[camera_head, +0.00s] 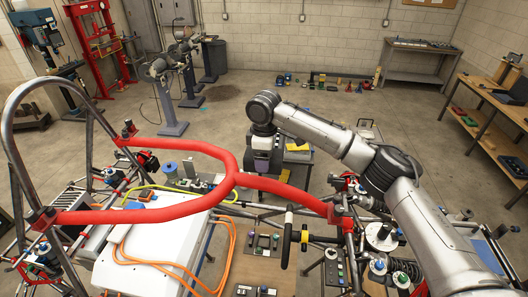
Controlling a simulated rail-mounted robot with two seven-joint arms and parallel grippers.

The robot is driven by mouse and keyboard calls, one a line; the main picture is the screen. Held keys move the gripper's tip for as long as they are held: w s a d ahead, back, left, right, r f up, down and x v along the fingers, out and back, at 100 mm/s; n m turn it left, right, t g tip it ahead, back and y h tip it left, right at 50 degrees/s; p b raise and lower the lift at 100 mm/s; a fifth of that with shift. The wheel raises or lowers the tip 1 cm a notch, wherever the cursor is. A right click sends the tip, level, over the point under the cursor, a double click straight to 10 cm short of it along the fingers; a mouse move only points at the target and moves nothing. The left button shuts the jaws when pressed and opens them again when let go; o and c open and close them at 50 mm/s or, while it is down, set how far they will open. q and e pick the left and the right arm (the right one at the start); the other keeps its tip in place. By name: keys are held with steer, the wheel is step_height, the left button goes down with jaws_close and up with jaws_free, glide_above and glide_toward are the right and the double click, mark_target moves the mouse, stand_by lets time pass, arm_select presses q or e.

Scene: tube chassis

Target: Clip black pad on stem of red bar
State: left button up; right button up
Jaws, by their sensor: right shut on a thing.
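The red bar (190,150) is a Y-shaped tube over the chassis. Its two curved branches run to the left and join into one stem (305,200), which runs right to a red clamp. My right gripper (262,176) points down at the stem, just right of the junction. It is shut on a dark piece that looks like the black pad (262,186), at the stem. The pad is small and dark against the gripper, so I cannot tell whether it is around the stem or only touching it. My left gripper is not in view.
A silver tube hoop (50,85) rises at the left. A white box (150,245) with orange cables lies below the bar. A dark cart (298,157) stands behind my gripper. The floor beyond is mostly open.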

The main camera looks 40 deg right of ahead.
mark_target(264, 179)
steer(key=shift+f, duration=3.75)
steer(key=shift+f, duration=0.1)
steer(key=o, duration=0.9)
